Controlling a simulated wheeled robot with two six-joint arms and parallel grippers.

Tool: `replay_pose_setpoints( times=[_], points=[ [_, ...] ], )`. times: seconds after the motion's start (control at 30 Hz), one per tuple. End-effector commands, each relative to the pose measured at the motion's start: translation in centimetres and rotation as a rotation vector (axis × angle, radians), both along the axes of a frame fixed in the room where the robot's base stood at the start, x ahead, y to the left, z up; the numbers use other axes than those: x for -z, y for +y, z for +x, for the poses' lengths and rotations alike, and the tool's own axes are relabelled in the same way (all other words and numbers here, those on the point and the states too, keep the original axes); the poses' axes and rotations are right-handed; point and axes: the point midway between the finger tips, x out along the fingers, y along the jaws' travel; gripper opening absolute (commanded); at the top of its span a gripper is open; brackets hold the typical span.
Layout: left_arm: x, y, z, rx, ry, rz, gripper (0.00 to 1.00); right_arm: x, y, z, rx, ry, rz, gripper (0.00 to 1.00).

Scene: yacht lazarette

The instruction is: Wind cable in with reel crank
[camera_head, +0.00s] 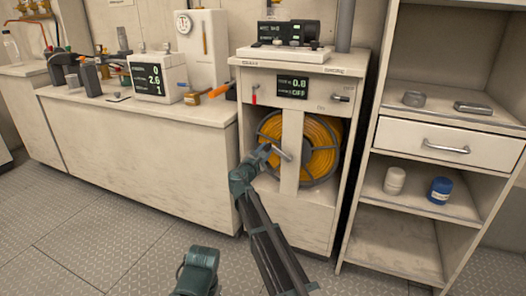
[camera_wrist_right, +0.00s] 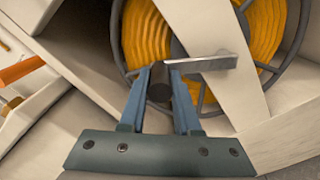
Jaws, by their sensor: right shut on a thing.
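A reel of yellow cable (camera_head: 322,133) sits inside an open-fronted cabinet, behind a pale upright post. The cable also shows in the right wrist view (camera_wrist_right: 146,35), with grey spokes and rim around it. A metal crank arm (camera_wrist_right: 212,62) crosses in front of the post, and a dark crank handle (camera_wrist_right: 159,86) sits at its left end. My right gripper (camera_wrist_right: 160,85) is shut on that handle, with one blue finger on each side. In the head view my right gripper (camera_head: 266,152) is in front of the reel's left side. A dark arm part (camera_head: 198,270) shows at the bottom; no left gripper fingers are visible.
The reel cabinet has a display (camera_head: 292,87) reading 0.8 and OFF, a red-handled switch (camera_head: 253,92) and a dark-knobbed lever (camera_head: 340,98). An orange bar (camera_head: 220,90) juts out at its left. Open shelves with a drawer (camera_head: 446,148) stand right. The floor in front is clear.

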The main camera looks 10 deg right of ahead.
Motion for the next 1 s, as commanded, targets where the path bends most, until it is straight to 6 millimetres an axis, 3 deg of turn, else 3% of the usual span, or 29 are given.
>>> replay_pose_setpoints(
  times=[0.4, 1.0],
  points=[
    [-3.1, 0.0, 0.0, 0.007, 0.001, 0.000, 0.00, -3.1, -2.2, -1.7, 0.001, -0.225, 0.322, 0.00],
    [-4.6, 0.0, 0.0, 0.011, 0.001, 0.000, 0.00, -4.6, -5.8, -4.2, 0.004, -0.508, 0.728, 0.00]
  ],
)
